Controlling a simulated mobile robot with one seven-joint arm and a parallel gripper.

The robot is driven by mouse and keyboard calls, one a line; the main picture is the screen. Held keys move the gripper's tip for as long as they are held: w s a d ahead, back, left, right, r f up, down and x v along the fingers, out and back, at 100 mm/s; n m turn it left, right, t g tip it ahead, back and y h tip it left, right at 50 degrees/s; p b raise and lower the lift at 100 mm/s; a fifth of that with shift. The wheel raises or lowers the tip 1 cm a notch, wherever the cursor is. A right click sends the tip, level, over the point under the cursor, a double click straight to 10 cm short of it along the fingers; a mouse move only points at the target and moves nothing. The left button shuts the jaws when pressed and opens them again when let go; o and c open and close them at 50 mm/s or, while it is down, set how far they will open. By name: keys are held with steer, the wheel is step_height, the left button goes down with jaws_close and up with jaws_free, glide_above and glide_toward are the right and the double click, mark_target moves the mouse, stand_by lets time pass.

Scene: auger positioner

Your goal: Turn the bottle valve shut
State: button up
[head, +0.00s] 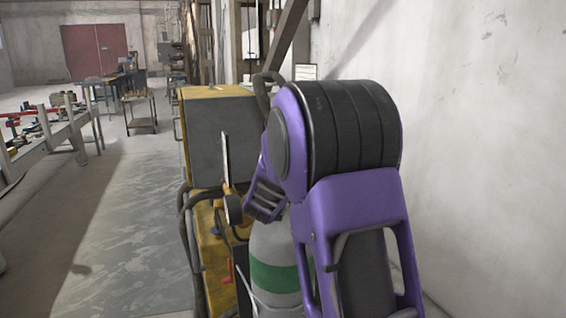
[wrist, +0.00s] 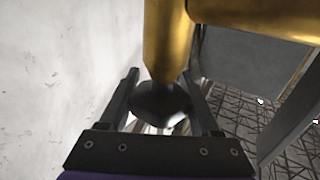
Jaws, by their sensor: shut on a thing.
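The gas bottle (head: 277,245), grey with a green band, stands upright behind my purple arm in the head view. Its top and valve are hidden there by my arm. In the wrist view, the brass valve body (wrist: 166,40) comes down from the top edge, with a dark round valve knob (wrist: 160,103) at its end. My gripper (wrist: 161,84) has one finger on each side of the knob and is shut on it. The exact contact of the fingertips is hard to see.
A yellow and grey machine (head: 222,135) with hoses stands close to the left of the bottle. A pale wall (head: 470,130) is close on the right. The floor (head: 130,230) is clear on the left, beyond which a workbench (head: 50,135) holds tools.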

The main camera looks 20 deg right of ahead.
steer(key=shift+s+d+r+m+g+h, duration=0.15)
steer(key=shift+m+g+h, duration=0.15)
steer(key=shift+m+h, duration=0.15)
steer(key=o, duration=1.4)
steer(key=shift+c, duration=0.2)
steer(key=p+v, duration=0.1)
steer(key=v, duration=1.6)
steer(key=shift+a, duration=0.25)
